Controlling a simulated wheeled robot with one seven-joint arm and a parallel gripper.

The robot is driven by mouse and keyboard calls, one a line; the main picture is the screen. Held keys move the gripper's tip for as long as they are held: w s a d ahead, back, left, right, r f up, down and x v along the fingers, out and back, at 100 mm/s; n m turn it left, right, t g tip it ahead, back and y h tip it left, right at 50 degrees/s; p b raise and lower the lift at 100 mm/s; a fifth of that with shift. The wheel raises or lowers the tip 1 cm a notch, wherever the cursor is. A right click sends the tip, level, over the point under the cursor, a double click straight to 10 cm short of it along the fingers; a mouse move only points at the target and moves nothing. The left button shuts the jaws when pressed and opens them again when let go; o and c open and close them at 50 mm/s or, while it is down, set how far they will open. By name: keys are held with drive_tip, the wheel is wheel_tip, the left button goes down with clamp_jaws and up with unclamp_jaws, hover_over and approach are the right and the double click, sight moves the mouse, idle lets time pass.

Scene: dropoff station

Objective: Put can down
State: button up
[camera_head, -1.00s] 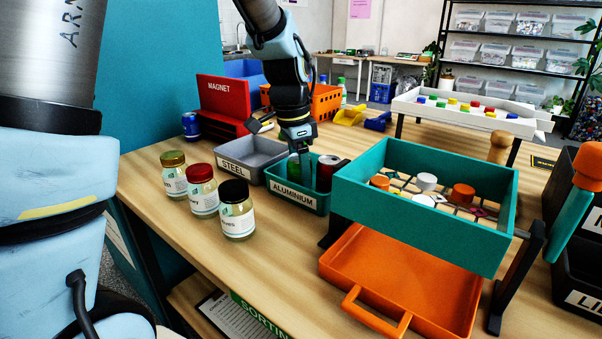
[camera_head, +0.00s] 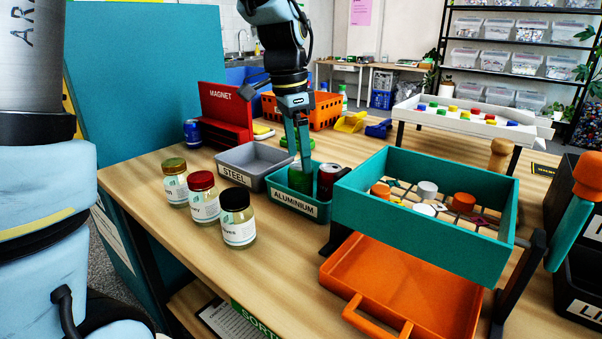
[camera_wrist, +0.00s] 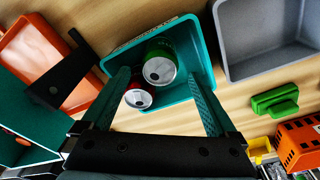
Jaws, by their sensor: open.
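A green can (camera_head: 295,172) stands in the teal tray labelled ALUMINIUM (camera_head: 294,203). A dark red can (camera_head: 327,177) is beside it on the right in the tray. My gripper (camera_head: 302,163) is over the tray, fingers pointing down, in front of the green can in the head view. In the wrist view the fingers (camera_wrist: 160,88) are spread wide with nothing gripped. The green can (camera_wrist: 160,62) and red can (camera_wrist: 138,97) show their silver tops between them, inside the tray (camera_wrist: 205,50).
A grey STEEL tray (camera_head: 233,172) adjoins on the left. Three lidded jars (camera_head: 205,200) stand in front. A raised teal sieve box (camera_head: 420,230) over an orange tray (camera_head: 400,290) is close on the right. A red MAGNET box (camera_head: 226,115) and orange crate (camera_head: 322,110) are behind.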

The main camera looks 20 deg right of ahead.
drive_tip(key=r, duration=0.5)
drive_tip(key=shift+a+r, duration=0.2)
drive_tip(key=shift+a, duration=0.1)
